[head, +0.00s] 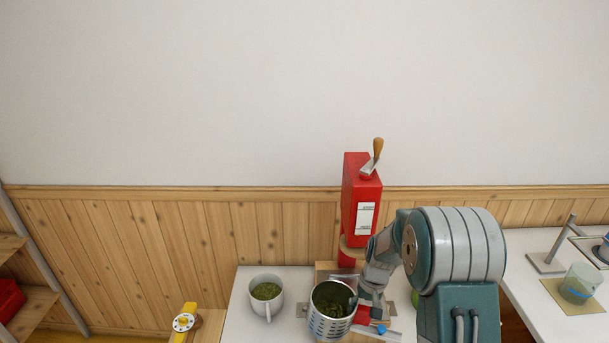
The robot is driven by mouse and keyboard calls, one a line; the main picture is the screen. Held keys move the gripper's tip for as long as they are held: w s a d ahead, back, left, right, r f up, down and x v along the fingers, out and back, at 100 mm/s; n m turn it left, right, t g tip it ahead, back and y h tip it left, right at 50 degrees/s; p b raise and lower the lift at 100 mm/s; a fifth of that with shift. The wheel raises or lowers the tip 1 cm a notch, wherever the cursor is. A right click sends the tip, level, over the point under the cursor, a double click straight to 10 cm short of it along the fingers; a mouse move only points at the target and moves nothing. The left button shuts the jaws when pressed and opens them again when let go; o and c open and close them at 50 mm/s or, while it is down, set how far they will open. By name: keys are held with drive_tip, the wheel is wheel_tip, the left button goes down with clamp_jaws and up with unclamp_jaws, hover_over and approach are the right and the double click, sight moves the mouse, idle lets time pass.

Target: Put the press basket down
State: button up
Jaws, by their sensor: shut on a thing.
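The press basket (327,325) is a perforated metal cylinder with green leafy matter inside. It shows at the bottom middle of the head view, over the white table, and looks nearly upright. My gripper (356,302) is at its right side, shut on its rim or wall. The fingertips are partly hidden by the basket and the wrist. I cannot tell whether the basket's bottom touches what is under it.
A white mug (259,306) with green contents stands left of the basket. A red box-shaped device (357,209) with a wooden-handled lever stands behind. A yellow part with a round dial (183,322) is at the lower left. A glass (579,284) sits on the right-hand table.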

drive_tip(key=shift+w, duration=0.15)
drive_tip(key=s+d+f+n+h, duration=0.1)
drive_tip(key=s+d+f, duration=0.15)
drive_tip(key=s, duration=0.95)
drive_tip(key=s+d+f+n, duration=0.1)
drive_tip(key=s+d+f, duration=0.15)
drive_tip(key=s, duration=0.85)
drive_tip(key=shift+w+d+f, duration=0.45)
drive_tip(key=shift+w+f, duration=1.55)
drive_tip(key=shift+w, duration=0.25)
drive_tip(key=shift+w+d+f, duration=0.4)
drive_tip(key=shift+w+f, duration=1.6)
drive_tip(key=shift+w, duration=0.25)
drive_tip(key=shift+w+d+f, duration=0.45)
drive_tip(key=shift+w+f, duration=1.55)
drive_tip(key=shift+w, duration=0.25)
drive_tip(key=o, duration=1.2)
